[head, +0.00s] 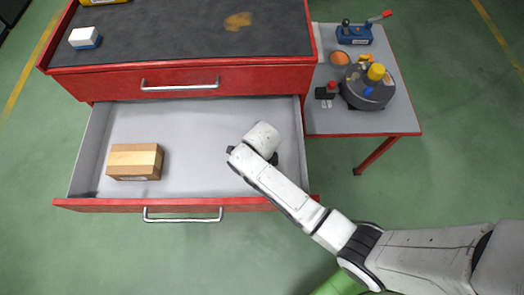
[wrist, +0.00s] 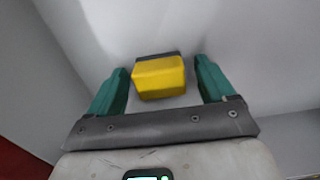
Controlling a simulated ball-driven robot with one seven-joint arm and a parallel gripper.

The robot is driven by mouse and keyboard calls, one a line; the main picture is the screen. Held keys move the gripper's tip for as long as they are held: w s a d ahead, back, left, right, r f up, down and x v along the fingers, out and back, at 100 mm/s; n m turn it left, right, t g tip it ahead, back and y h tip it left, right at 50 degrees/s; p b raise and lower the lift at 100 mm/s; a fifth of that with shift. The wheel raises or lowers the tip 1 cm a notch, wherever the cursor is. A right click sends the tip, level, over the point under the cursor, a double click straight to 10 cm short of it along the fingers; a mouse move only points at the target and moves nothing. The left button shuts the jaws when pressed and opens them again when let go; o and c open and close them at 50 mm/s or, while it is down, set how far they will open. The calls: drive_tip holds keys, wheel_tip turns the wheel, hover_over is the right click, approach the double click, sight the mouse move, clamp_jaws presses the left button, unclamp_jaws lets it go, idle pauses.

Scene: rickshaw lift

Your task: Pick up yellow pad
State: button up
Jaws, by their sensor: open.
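The yellow pad (wrist: 159,79) is a small yellow block with a dark grey layer along its far edge. In the wrist view it lies on the grey drawer floor, between the two teal fingers of my gripper (wrist: 160,84). The fingers are open, with a gap on each side of the pad. I cannot tell how far the fingertips are above the floor. In the head view my wrist and arm reach into the right part of the open drawer (head: 190,122) and hide the pad and the fingers.
The drawer walls rise close around my gripper. On the dark cabinet top (head: 180,30) sits a white and blue block (head: 85,38). A side table (head: 385,122) at right holds a round dark device (head: 366,88).

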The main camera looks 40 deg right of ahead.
drive_tip(key=shift+c, duration=0.5)
drive_tip(key=c, duration=1)
drive_tip(key=shift+o, duration=0.2)
wheel_tip(320, 180, up, 10)
drive_tip(key=shift+r+p, duration=0.1)
drive_tip(key=shift+p, duration=0.45)
drive_tip(key=o, duration=0.4)
drive_tip(key=shift+c, duration=1.4)
drive_tip(key=shift+w, duration=0.1)
